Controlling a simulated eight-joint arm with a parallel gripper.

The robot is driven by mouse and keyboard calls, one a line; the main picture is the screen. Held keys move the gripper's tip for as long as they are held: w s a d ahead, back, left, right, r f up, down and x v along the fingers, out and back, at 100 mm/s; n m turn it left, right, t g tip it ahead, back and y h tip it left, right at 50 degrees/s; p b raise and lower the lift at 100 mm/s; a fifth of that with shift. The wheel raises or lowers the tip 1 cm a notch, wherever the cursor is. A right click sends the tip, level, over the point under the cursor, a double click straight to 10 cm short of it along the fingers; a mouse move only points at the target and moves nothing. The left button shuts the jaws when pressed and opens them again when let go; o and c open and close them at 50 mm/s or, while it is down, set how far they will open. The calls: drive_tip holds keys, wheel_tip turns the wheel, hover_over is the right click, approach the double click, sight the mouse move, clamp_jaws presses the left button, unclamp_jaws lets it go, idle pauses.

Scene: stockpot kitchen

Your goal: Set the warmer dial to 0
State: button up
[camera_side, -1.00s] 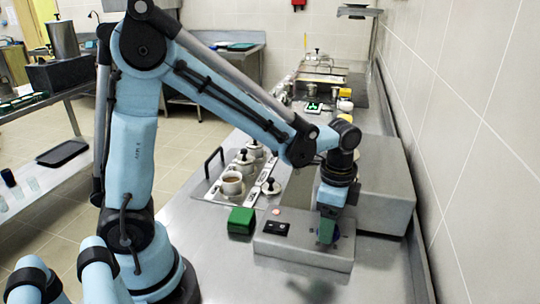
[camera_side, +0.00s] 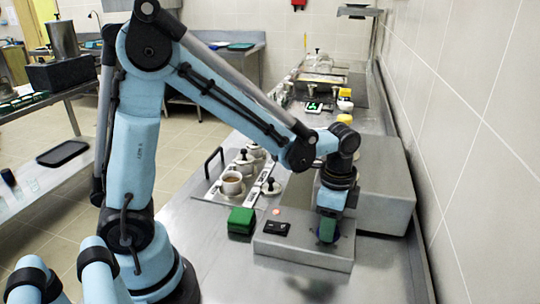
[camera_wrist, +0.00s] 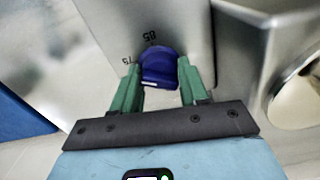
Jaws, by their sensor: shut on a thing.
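The warmer (camera_side: 285,245) is a low metal box on the counter, in front of a larger grey metal box. Its blue dial (camera_wrist: 158,66) shows in the wrist view, between the two green fingers of my gripper (camera_wrist: 159,82). My gripper is shut on the dial, with a finger on each side. The numbers 85 and 75 are printed on the metal beside the dial; a 0 mark is not visible. In the side view my gripper (camera_side: 328,232) points down onto the right part of the warmer and mostly hides the dial.
A green box (camera_side: 241,221) stands just left of the warmer. A tray (camera_side: 212,194) with several cups and lidded pots lies behind it. The large grey metal box (camera_side: 385,190) stands close at the right. The counter in front is clear.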

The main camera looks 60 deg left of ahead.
drive_tip(key=shift+n, duration=0.3)
drive_tip(key=n, duration=0.5)
drive_tip(key=shift+n, duration=0.3)
drive_tip(key=n, duration=1.1)
drive_tip(key=shift+n, duration=0.4)
drive_tip(key=n, duration=0.5)
drive_tip(key=shift+n, duration=0.4)
drive_tip(key=o, duration=1.1)
